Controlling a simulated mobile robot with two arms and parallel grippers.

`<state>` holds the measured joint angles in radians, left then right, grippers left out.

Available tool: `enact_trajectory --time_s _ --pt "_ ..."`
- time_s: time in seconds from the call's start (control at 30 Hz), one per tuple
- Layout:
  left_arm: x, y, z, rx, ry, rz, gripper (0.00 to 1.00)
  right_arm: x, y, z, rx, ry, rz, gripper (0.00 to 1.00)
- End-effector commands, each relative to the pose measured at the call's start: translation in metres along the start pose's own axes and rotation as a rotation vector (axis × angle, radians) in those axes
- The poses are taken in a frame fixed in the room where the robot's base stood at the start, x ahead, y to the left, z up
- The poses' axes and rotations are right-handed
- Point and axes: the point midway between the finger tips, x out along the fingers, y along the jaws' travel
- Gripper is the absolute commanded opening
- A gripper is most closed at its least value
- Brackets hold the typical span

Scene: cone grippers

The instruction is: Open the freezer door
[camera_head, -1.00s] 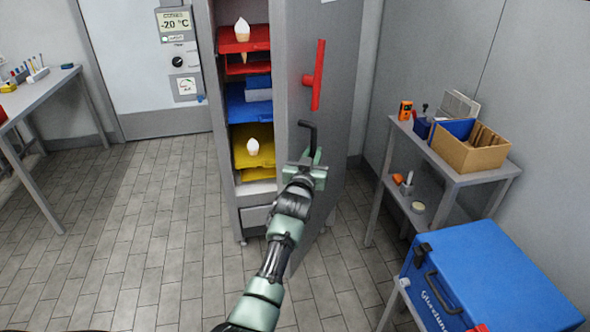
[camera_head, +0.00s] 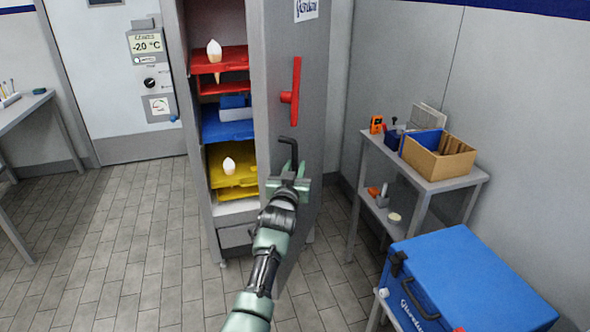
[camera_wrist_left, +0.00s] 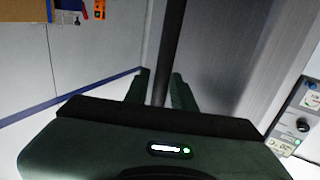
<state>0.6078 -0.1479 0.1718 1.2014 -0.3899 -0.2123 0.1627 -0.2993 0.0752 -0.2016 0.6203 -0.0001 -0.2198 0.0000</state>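The grey freezer (camera_head: 205,215) stands ahead in the head view, its shelves in plain sight. Its grey door (camera_head: 308,150) stands open at the right side of the shelves. A red handle (camera_head: 295,92) is upright on the door. My left gripper (camera_head: 289,184) is in front of the door, below the red handle and apart from it. It is shut on a black bent rod (camera_head: 294,155), which points up and bends left at its top. In the left wrist view the rod (camera_wrist_left: 168,50) runs out between the green fingers (camera_wrist_left: 160,92). My right gripper is out of view.
Red, blue and yellow trays (camera_head: 230,123) and white cones fill the shelves. At right are a grey side table (camera_head: 450,183) with a cardboard box (camera_head: 438,165) and a blue cool box (camera_head: 470,285). The tiled floor (camera_head: 120,240) at left is clear.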

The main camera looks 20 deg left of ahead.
Motion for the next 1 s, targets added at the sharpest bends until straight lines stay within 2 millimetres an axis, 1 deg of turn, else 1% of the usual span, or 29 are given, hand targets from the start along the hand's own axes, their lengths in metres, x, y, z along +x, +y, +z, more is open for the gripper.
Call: enact_trajectory --time_s 0.13,0.23,0.5,0.63,0.8,1.0 --pt "-0.003 0.000 0.002 0.000 -0.002 0.000 0.25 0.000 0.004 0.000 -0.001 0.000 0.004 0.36" --pt "-0.012 -0.001 0.002 0.001 -0.002 -0.001 0.25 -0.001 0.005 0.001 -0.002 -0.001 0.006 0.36" --pt "-0.053 0.000 0.002 0.000 -0.001 0.000 0.25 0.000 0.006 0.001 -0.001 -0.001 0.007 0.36" --pt "-0.068 0.001 0.002 0.000 -0.002 0.001 0.25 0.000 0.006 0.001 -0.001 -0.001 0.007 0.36" --pt "-0.076 0.001 0.001 0.000 -0.002 0.001 0.25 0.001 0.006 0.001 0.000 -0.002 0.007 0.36" --pt "-0.077 0.001 0.001 0.000 -0.002 0.001 0.25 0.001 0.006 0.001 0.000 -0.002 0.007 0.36"
